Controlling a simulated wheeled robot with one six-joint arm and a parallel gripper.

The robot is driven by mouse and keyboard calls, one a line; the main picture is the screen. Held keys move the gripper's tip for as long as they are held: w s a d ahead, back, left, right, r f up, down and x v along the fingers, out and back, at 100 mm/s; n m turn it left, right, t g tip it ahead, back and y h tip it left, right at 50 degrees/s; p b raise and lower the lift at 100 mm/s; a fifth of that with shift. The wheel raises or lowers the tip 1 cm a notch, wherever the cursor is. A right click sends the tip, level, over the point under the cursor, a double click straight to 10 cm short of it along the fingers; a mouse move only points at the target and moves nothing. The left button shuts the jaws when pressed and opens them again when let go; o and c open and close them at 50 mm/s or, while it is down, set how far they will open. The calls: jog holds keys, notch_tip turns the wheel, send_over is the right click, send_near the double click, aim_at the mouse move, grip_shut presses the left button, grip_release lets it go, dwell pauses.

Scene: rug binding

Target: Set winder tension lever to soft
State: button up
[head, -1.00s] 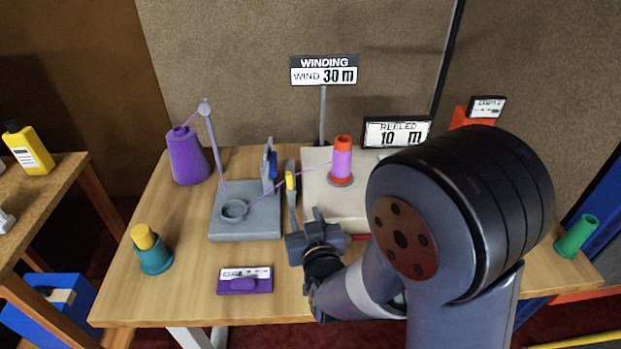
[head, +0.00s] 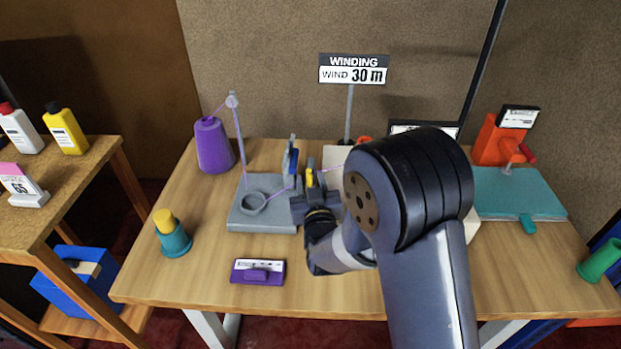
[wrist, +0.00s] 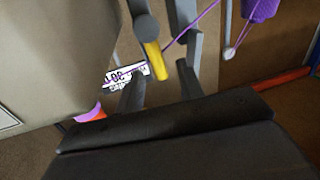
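The winder's tension lever has a yellow grip (head: 309,178) and stands by the left side of the cream winder (head: 334,156). My arm hides most of the winder and its purple spool. In the wrist view the yellow grip (wrist: 154,62) hangs from a dark grey rod, with the winder's beige body (wrist: 60,50) to its left. My gripper (head: 314,184) is at the lever. In the wrist view its two fingers (wrist: 161,84) are apart, one on each side of the yellow grip's end, with gaps showing. I cannot read any lever marking.
A grey thread stand (head: 262,220) with a blue-tipped upright is close on the left. Purple thread runs past the lever. The WINDING sign (head: 353,69) rises behind.

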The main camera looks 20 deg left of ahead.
jog(key=shift+w+a, duration=0.15)
jog(key=shift+w, duration=0.2)
jog(key=shift+c, duration=0.2)
grip_shut()
